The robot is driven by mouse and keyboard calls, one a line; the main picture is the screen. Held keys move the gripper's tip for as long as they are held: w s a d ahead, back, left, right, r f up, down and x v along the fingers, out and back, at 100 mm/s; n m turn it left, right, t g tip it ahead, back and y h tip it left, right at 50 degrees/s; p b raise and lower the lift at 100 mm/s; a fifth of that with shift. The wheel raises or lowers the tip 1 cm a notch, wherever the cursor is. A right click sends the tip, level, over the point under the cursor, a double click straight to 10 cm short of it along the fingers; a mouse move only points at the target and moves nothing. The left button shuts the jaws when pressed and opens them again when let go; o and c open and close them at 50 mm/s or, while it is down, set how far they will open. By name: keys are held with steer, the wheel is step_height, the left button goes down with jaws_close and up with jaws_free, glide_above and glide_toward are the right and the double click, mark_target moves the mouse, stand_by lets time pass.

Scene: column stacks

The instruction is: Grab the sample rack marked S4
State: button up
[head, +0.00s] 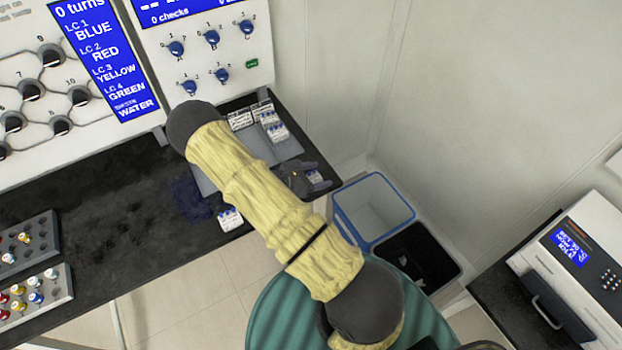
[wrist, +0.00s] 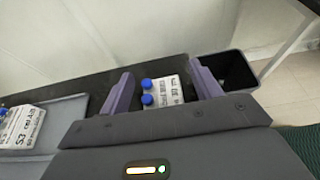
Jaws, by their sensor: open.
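A small white sample rack with blue caps (wrist: 163,92) lies between the two purple fingers of my gripper (wrist: 161,76) in the wrist view. The fingers are open on either side of it, with visible gaps. Its label is too small to read, so I cannot tell whether it is S4. In the head view this rack (head: 315,177) shows partly beside my gripper (head: 308,180) near the bench's right end. Another white rack (wrist: 22,128), marked S3, sits on the grey tray at the left of the wrist view.
Several similar racks (head: 275,131) stand on the grey tray (head: 287,149); another (head: 230,219) is by the bench's front edge. A blue-rimmed bin (head: 374,205) and a black bin (head: 420,258) stand right of the bench. A wall is behind.

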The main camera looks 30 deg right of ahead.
mark_target(317, 176)
stand_by(0.3)
steer(key=c, duration=1.1)
steer(key=shift+r, duration=0.1)
step_height(317, 176, up, 10)
steer(key=shift+f+b, duration=0.1)
steer(key=shift+b, duration=1.15)
